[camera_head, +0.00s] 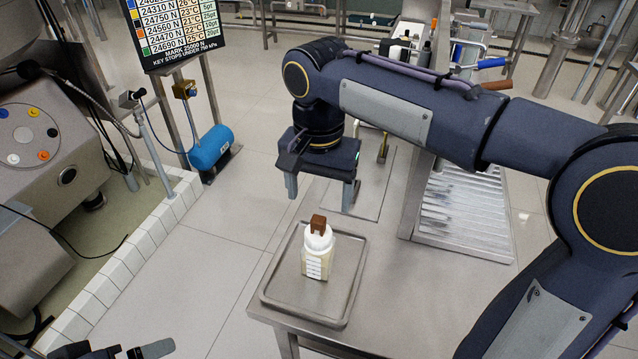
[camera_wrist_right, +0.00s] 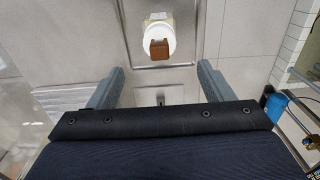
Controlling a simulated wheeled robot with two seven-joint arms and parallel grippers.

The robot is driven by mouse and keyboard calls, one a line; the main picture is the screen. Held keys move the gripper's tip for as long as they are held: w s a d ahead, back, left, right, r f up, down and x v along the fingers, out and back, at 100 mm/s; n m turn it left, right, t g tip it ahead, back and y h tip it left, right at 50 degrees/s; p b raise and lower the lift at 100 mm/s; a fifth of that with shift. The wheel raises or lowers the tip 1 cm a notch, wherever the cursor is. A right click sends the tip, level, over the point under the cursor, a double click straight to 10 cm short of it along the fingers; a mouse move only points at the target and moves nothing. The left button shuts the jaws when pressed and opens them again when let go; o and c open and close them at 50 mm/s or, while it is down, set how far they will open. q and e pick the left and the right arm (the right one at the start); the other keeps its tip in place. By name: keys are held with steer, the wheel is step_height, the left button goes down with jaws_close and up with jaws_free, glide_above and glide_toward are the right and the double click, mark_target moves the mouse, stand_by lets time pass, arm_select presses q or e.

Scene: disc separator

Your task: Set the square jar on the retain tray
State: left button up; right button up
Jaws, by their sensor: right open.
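The square jar (camera_head: 318,258) stands upright on a shallow metal tray (camera_head: 345,312) on the bench. It has a pale body with a label, a white collar and a brown block on top. In the right wrist view the jar (camera_wrist_right: 158,38) is seen from above, beyond the fingertips, with the tray's rim (camera_wrist_right: 165,65) below it. My right gripper (camera_head: 320,197) is open and empty, above and behind the jar and apart from it. It also shows in the wrist view (camera_wrist_right: 160,76). Part of my left gripper (camera_head: 120,350) shows at the lower left edge, mostly cut off.
The metal bench (camera_head: 385,325) has bare room right of the tray. A ribbed drain board (camera_head: 465,213) lies behind it. A blue cylinder (camera_head: 211,148) and a sign (camera_head: 180,30) stand at the back left, near a white tiled kerb (camera_head: 130,255). My right arm spans the right side.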

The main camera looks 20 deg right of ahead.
steer(key=shift+r, duration=0.45)
steer(key=shift+d, duration=0.15)
steer(key=s+d+f+n+t+y, duration=0.2)
steer(key=s+d+f, duration=0.2)
steer(key=s, duration=0.4)
steer(key=s+d+f+n+t+y, duration=0.1)
steer(key=s+d+f+n+t, duration=0.2)
steer(key=s+f, duration=0.3)
steer(key=s+d, duration=0.1)
steer(key=s, duration=0.1)
steer(key=shift+s+d+f+t+y, duration=0.25)
steer(key=shift+s+d+t+y, duration=0.05)
steer(key=shift+s+y, duration=0.1)
